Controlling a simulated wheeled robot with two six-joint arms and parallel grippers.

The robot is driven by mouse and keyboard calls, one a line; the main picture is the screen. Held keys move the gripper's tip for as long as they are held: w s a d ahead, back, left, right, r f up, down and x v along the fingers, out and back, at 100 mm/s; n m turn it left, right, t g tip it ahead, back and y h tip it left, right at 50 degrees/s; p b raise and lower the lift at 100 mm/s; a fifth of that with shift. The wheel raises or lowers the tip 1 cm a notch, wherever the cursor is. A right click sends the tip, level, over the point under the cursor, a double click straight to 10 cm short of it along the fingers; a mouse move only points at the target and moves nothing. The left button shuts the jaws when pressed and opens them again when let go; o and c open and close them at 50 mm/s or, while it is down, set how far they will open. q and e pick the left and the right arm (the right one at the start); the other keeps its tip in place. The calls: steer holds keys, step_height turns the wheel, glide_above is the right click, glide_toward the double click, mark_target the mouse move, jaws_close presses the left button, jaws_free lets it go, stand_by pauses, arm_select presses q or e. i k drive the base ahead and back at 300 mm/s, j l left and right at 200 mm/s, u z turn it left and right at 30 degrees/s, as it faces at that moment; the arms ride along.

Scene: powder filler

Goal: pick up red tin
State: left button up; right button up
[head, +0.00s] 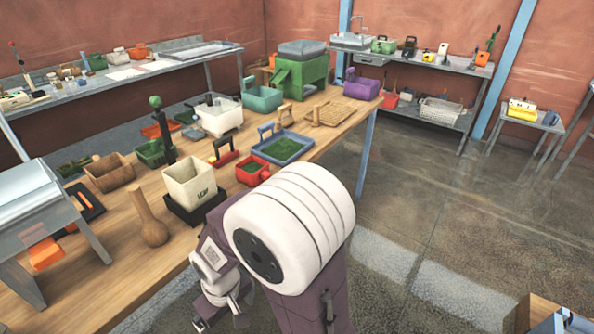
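A small red tin (253,171) with green leafy matter in it stands on the wooden workbench (330,142), near its right edge. It lies just left of a blue-grey tray and just behind my large white arm joint, which is close in front of it. My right arm rises from the bottom of the picture. What seems to be my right gripper (219,318) hangs low at the bottom edge, in front of the bench and apart from the tin. Its fingers are too small and cut off to read. My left gripper is not in view.
A cream bin (193,182) on a black base stands left of the tin. A blue-grey tray (282,147) of green matter lies right of it. A red-handled tool (222,152) lies behind, with a wooden pestle (149,222) at left. Open floor lies right of the bench.

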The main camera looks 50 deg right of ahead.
mark_target(252, 171)
steer(key=z, duration=1.45)
steer(key=u, duration=1.55)
steer(key=z, duration=1.55)
steer(key=i+l, duration=0.1)
